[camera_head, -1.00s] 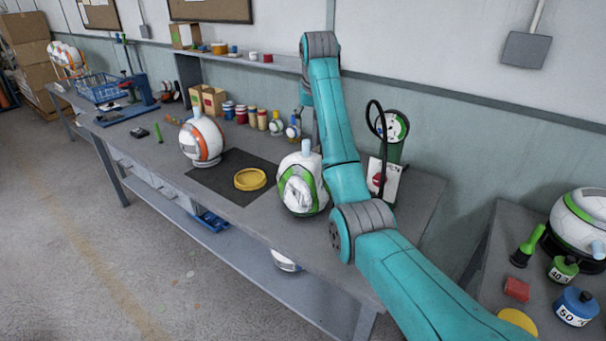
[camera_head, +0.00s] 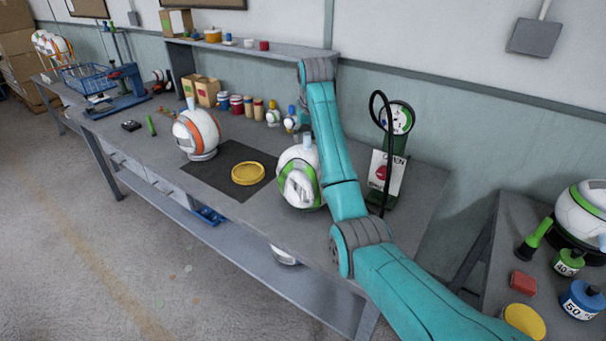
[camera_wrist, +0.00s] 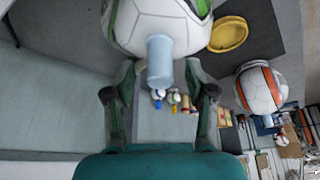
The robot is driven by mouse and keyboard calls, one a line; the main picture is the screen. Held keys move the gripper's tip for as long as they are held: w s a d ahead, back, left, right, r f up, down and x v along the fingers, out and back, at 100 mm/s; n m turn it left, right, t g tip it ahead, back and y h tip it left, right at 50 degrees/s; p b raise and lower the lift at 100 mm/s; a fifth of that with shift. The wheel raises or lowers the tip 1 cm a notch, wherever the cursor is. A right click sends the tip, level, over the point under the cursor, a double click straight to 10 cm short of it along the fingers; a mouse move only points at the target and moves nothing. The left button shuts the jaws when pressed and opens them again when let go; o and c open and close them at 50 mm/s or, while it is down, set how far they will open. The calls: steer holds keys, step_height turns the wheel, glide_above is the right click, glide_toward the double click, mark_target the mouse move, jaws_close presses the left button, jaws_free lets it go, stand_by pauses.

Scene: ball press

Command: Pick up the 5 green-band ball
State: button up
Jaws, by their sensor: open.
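A white ball with a green band (camera_head: 284,180) and a light-blue stem on top stands on the long workbench (camera_head: 250,218), beside a dark mat. It also shows at the top of the wrist view (camera_wrist: 135,25), with its stem (camera_wrist: 160,62) pointing toward my gripper (camera_wrist: 160,78). My gripper is open, with one finger on each side of the stem and a visible gap at both sides. In the head view my gripper is mostly hidden behind my arm. No number 5 can be read on this ball.
A yellow round dish (camera_head: 248,174) lies on the mat. An orange-band ball (camera_head: 196,135) stands left of it. A pump with a gauge (camera_head: 396,118) stands behind my arm. Another green-band ball (camera_head: 582,212) is on the right bench. Small bottles (camera_head: 273,117) stand behind.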

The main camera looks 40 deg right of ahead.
steer(key=shift+w+f, duration=0.15)
steer(key=shift+f, duration=0.1)
jaws_close()
steer(key=shift+r, duration=0.1)
